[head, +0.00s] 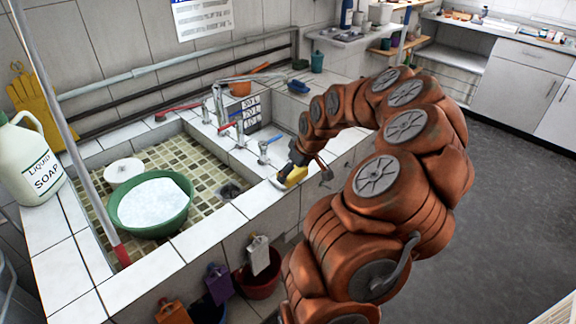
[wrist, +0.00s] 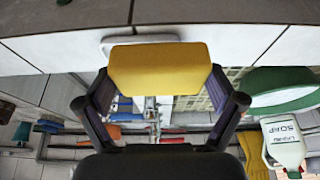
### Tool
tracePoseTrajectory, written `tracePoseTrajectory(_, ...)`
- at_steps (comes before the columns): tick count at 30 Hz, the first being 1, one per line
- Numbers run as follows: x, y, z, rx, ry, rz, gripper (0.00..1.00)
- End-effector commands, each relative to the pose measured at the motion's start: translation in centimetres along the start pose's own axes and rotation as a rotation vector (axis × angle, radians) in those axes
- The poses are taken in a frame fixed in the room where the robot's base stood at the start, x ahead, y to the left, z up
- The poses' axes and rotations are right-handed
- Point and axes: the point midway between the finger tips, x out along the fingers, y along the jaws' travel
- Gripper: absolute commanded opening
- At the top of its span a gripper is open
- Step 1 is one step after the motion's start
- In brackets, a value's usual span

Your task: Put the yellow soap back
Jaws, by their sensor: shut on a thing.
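The yellow soap (wrist: 160,68) is a smooth block between the two fingers of my gripper (wrist: 160,88) in the wrist view, with a finger against each side. In the head view the soap (head: 297,175) shows small at the end of my arm, over the front ledge of the sink. My gripper (head: 300,160) is shut on it. A white dish (wrist: 118,42) sits right by the soap in the wrist view, partly hidden by it; its edge (head: 277,183) also shows on the ledge in the head view. I cannot tell whether soap and dish touch.
The tiled sink holds a green basin (head: 152,231) of white suds. Taps (head: 238,130) stand behind the soap. A liquid soap jug (head: 30,165) stands at the left. The front ledge (head: 215,232) left of the dish is clear.

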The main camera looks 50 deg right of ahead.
Motion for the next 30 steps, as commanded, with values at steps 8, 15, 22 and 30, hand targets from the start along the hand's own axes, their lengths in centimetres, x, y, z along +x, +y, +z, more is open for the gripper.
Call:
tracePoseTrajectory(8, 1.5, 1.9, -3.2, 0.002, -0.001, 0.002, 0.51)
tracePoseTrajectory(15, 2.1, 2.5, -4.2, 0.002, 0.002, 0.001, 0.51)
tracePoseTrajectory(22, 2.8, 2.8, -4.4, 0.003, -0.001, 0.001, 0.51)
tracePoseTrajectory(30, 5.3, 2.7, -3.3, 0.002, -0.001, 0.000, 0.51)
